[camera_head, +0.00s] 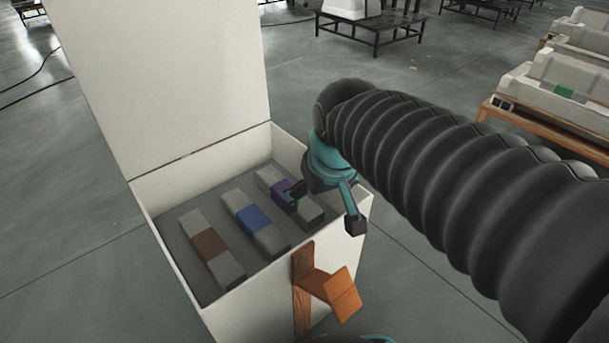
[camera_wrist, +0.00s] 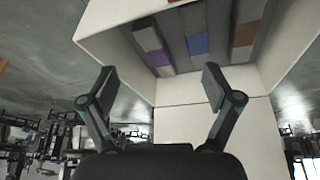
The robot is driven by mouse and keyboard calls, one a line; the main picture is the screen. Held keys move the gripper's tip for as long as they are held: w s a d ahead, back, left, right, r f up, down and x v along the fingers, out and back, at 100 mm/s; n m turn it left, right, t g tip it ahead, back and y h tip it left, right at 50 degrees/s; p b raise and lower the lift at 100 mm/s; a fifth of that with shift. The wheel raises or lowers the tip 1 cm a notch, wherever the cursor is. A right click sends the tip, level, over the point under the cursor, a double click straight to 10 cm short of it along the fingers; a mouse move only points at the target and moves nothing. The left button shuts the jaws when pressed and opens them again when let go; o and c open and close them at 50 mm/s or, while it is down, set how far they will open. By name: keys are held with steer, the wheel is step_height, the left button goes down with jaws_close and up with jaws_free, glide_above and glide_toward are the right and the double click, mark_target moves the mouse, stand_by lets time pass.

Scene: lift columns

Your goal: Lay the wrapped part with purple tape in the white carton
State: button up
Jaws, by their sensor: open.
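The wrapped part with purple tape (camera_head: 311,209) is a grey bar with a purple band. It lies in the open white carton (camera_head: 241,309), as the rightmost of three wrapped parts. My gripper (camera_head: 323,208) is open and empty near the carton's right wall. One finger overlaps the purple band in the head view; I cannot tell the height between them. In the wrist view, the purple-taped part (camera_wrist: 155,57) is at the upper left inside the carton, beyond my open fingers (camera_wrist: 160,78), with no contact visible.
A blue-taped part (camera_head: 254,217) and a brown-taped part (camera_head: 209,243) lie alongside in the carton. Its tall white lid (camera_head: 165,75) stands open behind. An orange-brown bracket (camera_head: 325,288) sticks out at the carton's front. A bench (camera_head: 548,119) with pale goods stands at the right.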

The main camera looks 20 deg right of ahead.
steer(key=s+f+m+t, duration=0.1)
steer(key=s, duration=0.5)
steer(key=shift+f, duration=0.2)
steer(key=shift+s, duration=0.1)
stand_by(0.9)
